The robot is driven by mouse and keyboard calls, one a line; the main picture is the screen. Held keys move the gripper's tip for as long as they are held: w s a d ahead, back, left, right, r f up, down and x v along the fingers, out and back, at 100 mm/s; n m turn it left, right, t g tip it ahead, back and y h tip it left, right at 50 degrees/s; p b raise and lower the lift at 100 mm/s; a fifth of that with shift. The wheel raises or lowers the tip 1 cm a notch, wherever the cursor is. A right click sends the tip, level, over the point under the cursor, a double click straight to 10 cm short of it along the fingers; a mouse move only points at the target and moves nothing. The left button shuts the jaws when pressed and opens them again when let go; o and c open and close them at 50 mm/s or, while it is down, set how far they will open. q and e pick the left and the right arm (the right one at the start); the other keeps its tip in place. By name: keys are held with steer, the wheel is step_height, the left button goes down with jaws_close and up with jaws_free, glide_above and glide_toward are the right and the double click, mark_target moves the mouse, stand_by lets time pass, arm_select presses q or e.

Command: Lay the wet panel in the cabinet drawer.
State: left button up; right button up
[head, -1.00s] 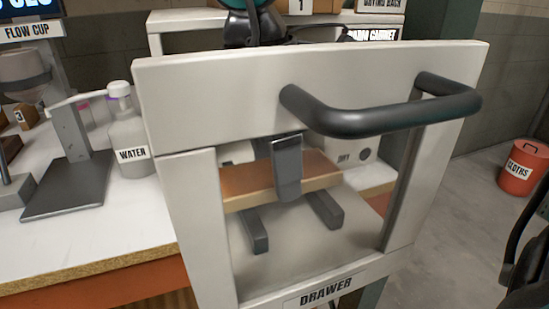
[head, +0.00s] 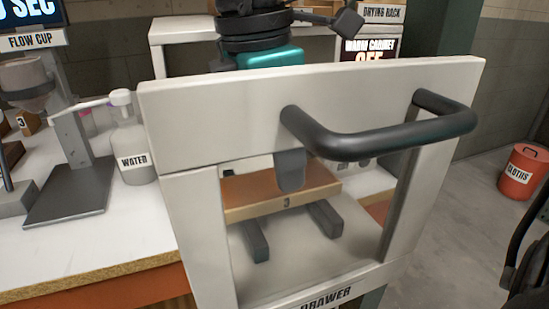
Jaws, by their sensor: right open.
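The panel (head: 250,190), a brown-orange board marked 3 on its front edge, shows through the opening of the drawer front. It lies flat, apparently across two dark rails (head: 325,218) inside the cabinet drawer (head: 205,125). My right gripper (head: 290,182) is behind the drawer front, above the panel's front edge. One grey fingertip shows below the front's top board, clear of the number; the other finger is hidden. The gripper is open and does not hold the panel. My left gripper is not in view.
The drawer's black bar handle (head: 385,142) juts out toward me. A water bottle (head: 130,150) and a flow cup stand (head: 72,180) are on the bench at left. A red cloths bin (head: 522,170) stands on the floor at right.

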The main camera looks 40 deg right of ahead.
step_height(320, 180, up, 8)
steer(key=a+p, duration=0.1)
steer(key=shift+r+p, duration=0.15)
steer(key=shift+p, duration=0.2)
steer(key=shift+w, duration=0.1)
